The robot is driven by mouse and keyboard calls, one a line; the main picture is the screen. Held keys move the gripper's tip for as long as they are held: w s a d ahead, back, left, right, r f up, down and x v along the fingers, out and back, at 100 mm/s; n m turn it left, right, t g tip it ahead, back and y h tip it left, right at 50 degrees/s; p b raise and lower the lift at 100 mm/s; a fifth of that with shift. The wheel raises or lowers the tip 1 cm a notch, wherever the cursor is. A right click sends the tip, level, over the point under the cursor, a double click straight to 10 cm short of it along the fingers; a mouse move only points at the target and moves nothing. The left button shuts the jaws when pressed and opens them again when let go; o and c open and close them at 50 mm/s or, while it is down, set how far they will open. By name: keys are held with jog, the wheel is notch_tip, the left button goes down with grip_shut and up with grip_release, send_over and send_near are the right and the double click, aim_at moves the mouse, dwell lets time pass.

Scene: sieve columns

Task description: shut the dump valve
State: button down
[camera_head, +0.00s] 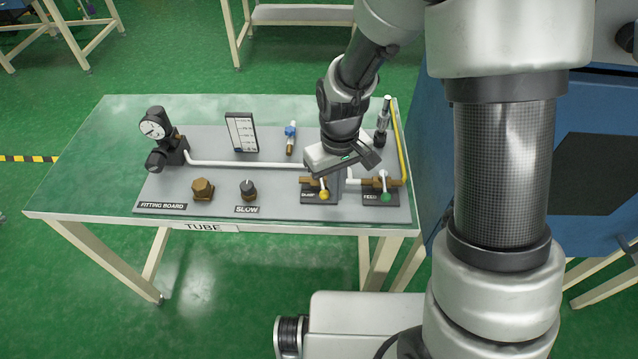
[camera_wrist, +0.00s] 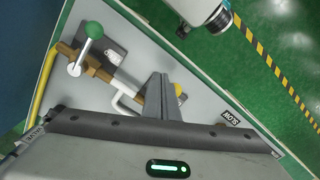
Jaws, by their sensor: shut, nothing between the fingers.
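The dump valve (camera_head: 311,184) is a brass body on the front right of the fitting board, beside its DUMP label. Its yellow knob (camera_head: 324,195) points toward the board's front edge. In the wrist view the yellow knob (camera_wrist: 179,89) is partly hidden behind my fingers. My gripper (camera_head: 338,194) is shut and empty, pointing down just right of the dump valve. In the wrist view my closed fingertips (camera_wrist: 158,80) stand beside the yellow knob; I cannot tell whether they touch it. The dump handle's lever is mostly hidden there.
The feed valve with its green knob (camera_head: 386,197) is close on the right; the green knob also shows in the wrist view (camera_wrist: 94,30). A white pipe (camera_head: 245,164) runs left to a gauge (camera_head: 153,129). A brass fitting (camera_head: 203,189) and SLOW knob (camera_head: 248,188) stand left.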

jog(key=shift+s+a, duration=0.25)
jog(key=shift+a, duration=0.3)
jog(key=shift+w+d+r, duration=0.1)
jog(key=shift+w+d, duration=0.15)
jog(key=shift+d, duration=0.2)
notch_tip(320, 180, up, 8)
jog(key=p, duration=0.6)
jog(key=s+d+r+m+t+p, duration=0.1)
jog(key=s+d+r, duration=0.3)
jog(key=r, duration=0.5)
jog(key=s+d+r+m+t+p, duration=0.2)
jog(key=s+d+r+m, duration=0.1)
jog(key=r, duration=0.7)
jog(key=s+d+r+m+t+p, duration=0.2)
jog(key=s+d+r, duration=0.3)
jog(key=r, duration=0.5)
jog(key=shift+s+d+r+t, duration=0.25)
jog(key=shift+s+d+t, duration=0.1)
jog(key=shift+s, duration=0.15)
